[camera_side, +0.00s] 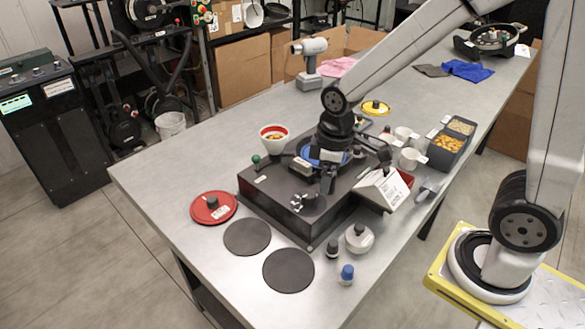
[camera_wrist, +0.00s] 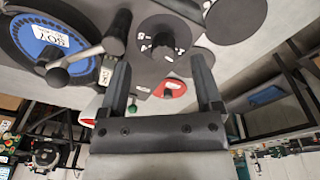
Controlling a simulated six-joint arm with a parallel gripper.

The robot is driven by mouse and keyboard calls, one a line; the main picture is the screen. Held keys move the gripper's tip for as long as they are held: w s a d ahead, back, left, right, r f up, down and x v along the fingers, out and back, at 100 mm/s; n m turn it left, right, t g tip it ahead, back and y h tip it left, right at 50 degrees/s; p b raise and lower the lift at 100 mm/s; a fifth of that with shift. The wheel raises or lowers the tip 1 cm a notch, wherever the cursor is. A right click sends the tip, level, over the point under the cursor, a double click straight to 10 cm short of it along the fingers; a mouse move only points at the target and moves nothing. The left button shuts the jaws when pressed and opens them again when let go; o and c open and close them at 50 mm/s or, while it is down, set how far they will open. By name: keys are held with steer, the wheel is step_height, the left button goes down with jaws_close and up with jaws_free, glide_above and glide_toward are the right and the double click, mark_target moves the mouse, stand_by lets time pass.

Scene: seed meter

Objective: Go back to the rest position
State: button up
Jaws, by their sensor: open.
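My gripper (camera_side: 328,184) is above the dark seed meter base (camera_side: 262,196) on the grey table, in the side view. In the wrist view its two dark fingers (camera_wrist: 162,82) stand wide apart with nothing clamped between them. A dark round knob or hub (camera_wrist: 160,45) with white lettering shows beyond the fingertips; I cannot tell how far off it is. A blue disc (camera_wrist: 45,38) labelled SOY lies at the left of the wrist view, with a crank-like handle (camera_wrist: 85,58) across it. In the side view my wrist partly hides the blue disc (camera_side: 305,152).
A red disc (camera_side: 213,206) and two dark round pads (camera_side: 247,237) lie on the table's near left. A red-rimmed bowl (camera_side: 273,138), a white box (camera_side: 384,189), cups (camera_side: 409,158) and a bin of seeds (camera_side: 448,144) surround the base. Small knobs (camera_side: 347,274) stand in front.

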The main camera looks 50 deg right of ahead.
steer(key=s+m, duration=0.1)
steer(key=m, duration=0.1)
steer(key=s+d+f+m+t, duration=0.1)
steer(key=s+m, duration=0.1)
steer(key=s+d+f+m, duration=0.1)
steer(key=s+m, duration=0.1)
steer(key=shift+m, duration=0.3)
